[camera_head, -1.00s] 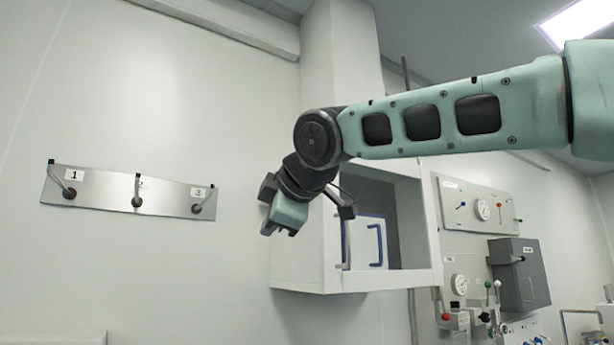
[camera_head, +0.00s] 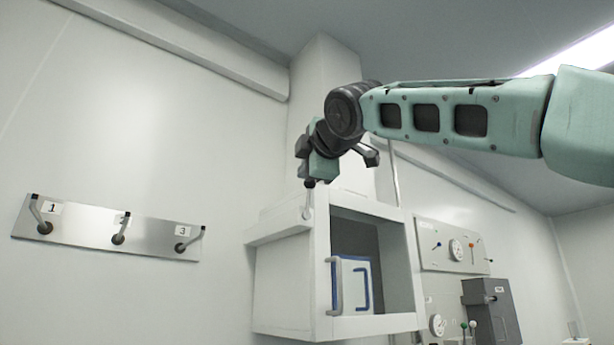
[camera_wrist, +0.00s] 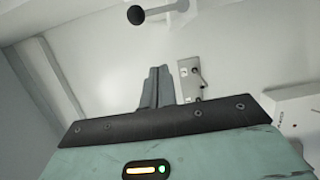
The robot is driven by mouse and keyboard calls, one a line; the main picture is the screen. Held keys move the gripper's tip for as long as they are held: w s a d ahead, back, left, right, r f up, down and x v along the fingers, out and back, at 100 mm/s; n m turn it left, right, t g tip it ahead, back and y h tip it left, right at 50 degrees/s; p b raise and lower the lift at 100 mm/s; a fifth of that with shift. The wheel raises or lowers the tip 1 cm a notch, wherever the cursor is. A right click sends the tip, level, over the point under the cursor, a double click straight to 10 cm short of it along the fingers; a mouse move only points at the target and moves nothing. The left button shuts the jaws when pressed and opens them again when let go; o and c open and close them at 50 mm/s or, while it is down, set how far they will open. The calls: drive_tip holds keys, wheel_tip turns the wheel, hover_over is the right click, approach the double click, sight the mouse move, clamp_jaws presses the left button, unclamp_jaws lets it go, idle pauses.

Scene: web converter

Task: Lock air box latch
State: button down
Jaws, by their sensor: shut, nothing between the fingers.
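The white box (camera_head: 285,285) is fixed to the wall at the middle of the head view, its front open. A pale lever with a dark round knob, seemingly the latch (camera_head: 306,208), stands upright at the box's upper left side. In the wrist view the dark knob (camera_wrist: 135,15) on its pale bar shows at the top edge. My gripper (camera_wrist: 157,85) is shut and empty, its grey fingers together and apart from the knob in that view. In the head view my arm's end hangs just above the lever; whether it touches is unclear, and the fingertips are hard to make out.
A steel plate (camera_head: 85,231) with three numbered levers is on the wall at left; it also shows in the wrist view (camera_wrist: 187,86). A blue-edged panel with handles (camera_head: 352,287) is inside the box. A gauge panel (camera_head: 440,245) and grey box (camera_head: 505,310) are at right.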

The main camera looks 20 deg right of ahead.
sight(309, 197)
drive_tip(key=w+d+p, duration=0.3)
drive_tip(key=w+p, duration=0.3)
drive_tip(key=w, duration=0.4)
drive_tip(key=shift+d, duration=0.2)
